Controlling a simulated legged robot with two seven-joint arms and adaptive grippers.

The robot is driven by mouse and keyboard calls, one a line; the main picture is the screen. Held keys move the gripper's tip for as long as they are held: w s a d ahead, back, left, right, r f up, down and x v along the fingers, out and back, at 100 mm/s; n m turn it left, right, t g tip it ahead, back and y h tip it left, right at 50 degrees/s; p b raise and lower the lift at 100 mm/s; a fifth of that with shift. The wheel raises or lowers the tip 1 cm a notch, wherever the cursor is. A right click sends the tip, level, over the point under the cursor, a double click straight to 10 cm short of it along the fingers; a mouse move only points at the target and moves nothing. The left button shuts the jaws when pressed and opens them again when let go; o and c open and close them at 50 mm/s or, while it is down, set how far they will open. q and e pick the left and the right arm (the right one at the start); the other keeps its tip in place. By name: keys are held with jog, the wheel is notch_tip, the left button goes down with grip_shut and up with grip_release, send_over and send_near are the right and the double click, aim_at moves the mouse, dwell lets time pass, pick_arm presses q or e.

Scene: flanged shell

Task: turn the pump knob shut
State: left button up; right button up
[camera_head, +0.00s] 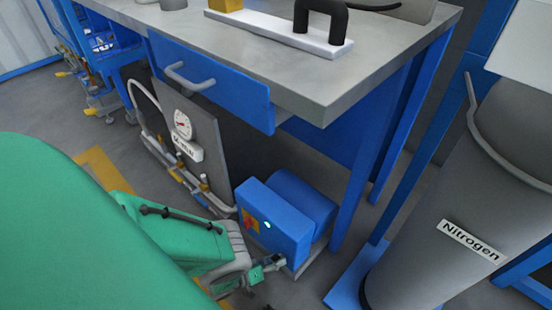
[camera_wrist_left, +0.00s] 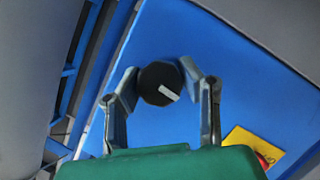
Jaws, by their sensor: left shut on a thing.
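The pump (camera_head: 282,232) is a blue box with a rounded motor body, standing low on the floor under the bench. Its knob (camera_wrist_left: 160,85) is a round black disc with a white pointer mark, seen against a blue face in the left wrist view. The pointer mark slants toward the lower right. My left gripper (camera_wrist_left: 160,82) has one finger on each side of the knob and is shut on it. In the head view my left gripper (camera_head: 272,266) is at the pump's lower front edge, and the knob cannot be made out there. My right gripper is in neither view.
A yellow plate with a red switch (camera_head: 250,221) and a small lit lamp (camera_head: 267,225) are on the pump's front. A panel with a gauge (camera_head: 182,125) and piping stands left of the pump. A grey Nitrogen cylinder (camera_head: 455,215) stands right. The bench top (camera_head: 330,90) overhangs.

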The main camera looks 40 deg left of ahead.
pick_arm(q)
jog(key=m+y, duration=0.2)
jog(key=m, duration=0.2)
jog(key=shift+s+y, duration=0.1)
jog(key=shift+y, duration=0.2)
dwell(0.5)
jog(key=shift+f, duration=0.1)
jog(key=o, duration=1.2)
jog(key=shift+c, duration=0.2)
jog(key=v, duration=1.2)
jog(key=shift+r, duration=0.25)
